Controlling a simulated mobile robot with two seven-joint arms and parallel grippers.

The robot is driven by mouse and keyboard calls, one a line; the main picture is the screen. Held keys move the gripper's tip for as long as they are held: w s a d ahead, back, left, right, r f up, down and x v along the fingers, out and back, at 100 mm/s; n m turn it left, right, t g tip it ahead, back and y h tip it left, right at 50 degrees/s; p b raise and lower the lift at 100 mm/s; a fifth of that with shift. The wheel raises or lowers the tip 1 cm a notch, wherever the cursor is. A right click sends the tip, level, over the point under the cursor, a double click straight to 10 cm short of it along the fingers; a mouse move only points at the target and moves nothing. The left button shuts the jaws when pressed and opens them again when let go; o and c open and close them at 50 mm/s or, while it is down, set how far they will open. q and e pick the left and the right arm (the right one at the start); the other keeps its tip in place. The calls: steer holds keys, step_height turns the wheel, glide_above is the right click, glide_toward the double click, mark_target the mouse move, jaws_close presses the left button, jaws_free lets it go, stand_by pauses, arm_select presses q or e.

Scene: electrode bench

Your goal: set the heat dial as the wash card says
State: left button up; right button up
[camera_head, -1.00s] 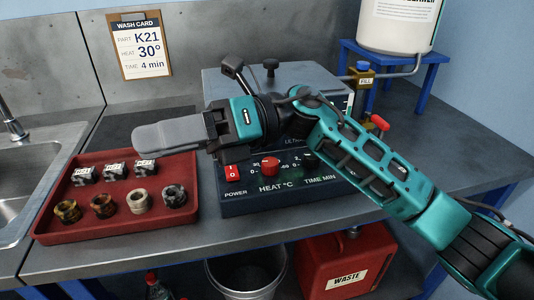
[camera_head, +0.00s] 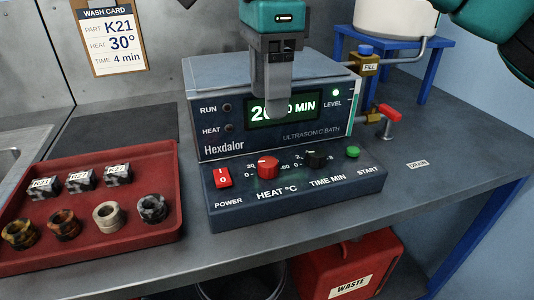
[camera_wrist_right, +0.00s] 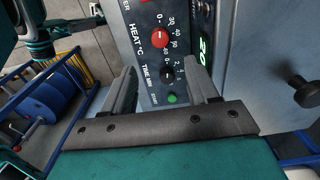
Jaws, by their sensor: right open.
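The red heat dial (camera_head: 268,167) is on the sloped front panel of the ultrasonic bath (camera_head: 300,210), above "HEAT °C"; its exact setting is too small to read. The dial also shows in the right wrist view (camera_wrist_right: 160,37). The wash card (camera_head: 113,42) on the back wall reads part K21, heat 30°, time 4 min. My right gripper (camera_head: 275,112) points down in front of the bath's display, covering part of it, above and apart from the dials. In the wrist view its fingers (camera_wrist_right: 160,88) are open and empty. My left gripper is not seen.
The black time dial (camera_head: 316,158) and green start button (camera_head: 352,152) are right of the heat dial; the red power switch (camera_head: 222,178) is left. A red tray (camera_head: 100,250) with several parts stands left. A red-handled valve (camera_head: 389,113) stands right. The bench's right side is mostly clear.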

mark_target(268, 161)
step_height(268, 161, down, 11)
steer(key=shift+r+b, duration=0.1)
steer(key=shift+b, duration=0.8)
steer(key=shift+c, duration=0.3)
steer(key=c, duration=1)
steer(key=shift+m, duration=0.4)
steer(key=m, duration=0.3)
steer(key=shift+m, duration=0.3)
steer(key=m, duration=0.3)
steer(key=shift+b, duration=0.35)
steer(key=shift+m, duration=0.4)
